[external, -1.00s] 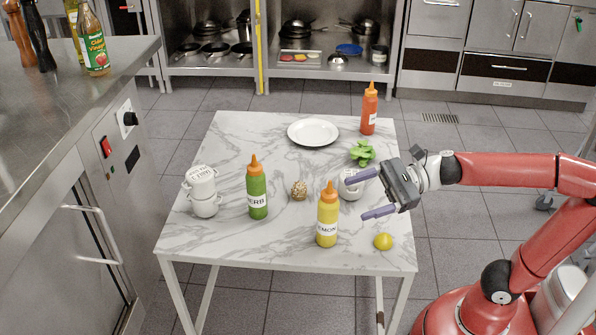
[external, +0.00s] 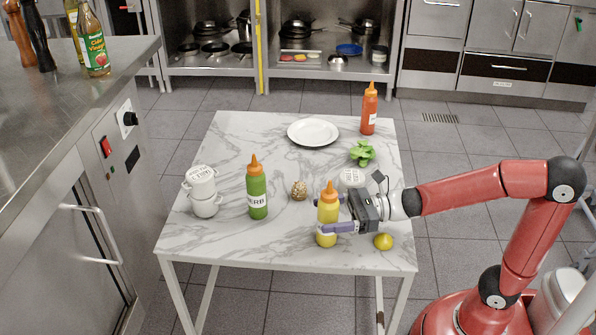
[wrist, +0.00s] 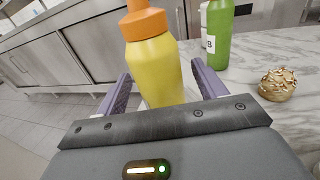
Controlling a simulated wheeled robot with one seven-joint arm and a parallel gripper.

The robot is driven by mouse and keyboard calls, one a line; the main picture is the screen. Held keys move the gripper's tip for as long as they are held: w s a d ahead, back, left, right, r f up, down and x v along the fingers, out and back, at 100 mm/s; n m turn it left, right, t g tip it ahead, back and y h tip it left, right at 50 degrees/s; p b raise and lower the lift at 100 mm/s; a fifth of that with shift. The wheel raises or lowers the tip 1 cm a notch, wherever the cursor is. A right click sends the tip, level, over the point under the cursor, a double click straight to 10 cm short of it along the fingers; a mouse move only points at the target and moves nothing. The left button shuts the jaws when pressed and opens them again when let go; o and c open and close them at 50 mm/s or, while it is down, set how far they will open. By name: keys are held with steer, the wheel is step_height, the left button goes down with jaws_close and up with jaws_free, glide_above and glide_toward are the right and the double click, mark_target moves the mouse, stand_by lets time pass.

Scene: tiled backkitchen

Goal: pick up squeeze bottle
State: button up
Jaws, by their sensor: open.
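A yellow squeeze bottle (external: 327,215) with an orange cap stands upright near the front of the marble table. My gripper (external: 330,225) is open, with its purple fingers around the bottle's body. In the wrist view, the yellow bottle (wrist: 153,68) stands between the two fingers of my gripper (wrist: 158,85), and I see no clear contact. A green squeeze bottle (external: 257,192) stands upright to the left; it also shows in the wrist view (wrist: 217,35). A red squeeze bottle (external: 369,112) stands at the back right of the table.
A lemon (external: 383,242) lies just right of the bottle. A golden ball-like object (external: 299,190), stacked white pots (external: 203,192), a white plate (external: 313,132), a green plant (external: 362,152) and a white lidded pot (external: 352,178) share the table (external: 225,242). The front left is clear.

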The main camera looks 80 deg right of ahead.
steer(key=x, duration=0.2)
steer(key=shift+w, duration=0.3)
steer(key=c, duration=1.1)
steer(key=shift+c, duration=0.4)
steer(key=shift+r, duration=0.2)
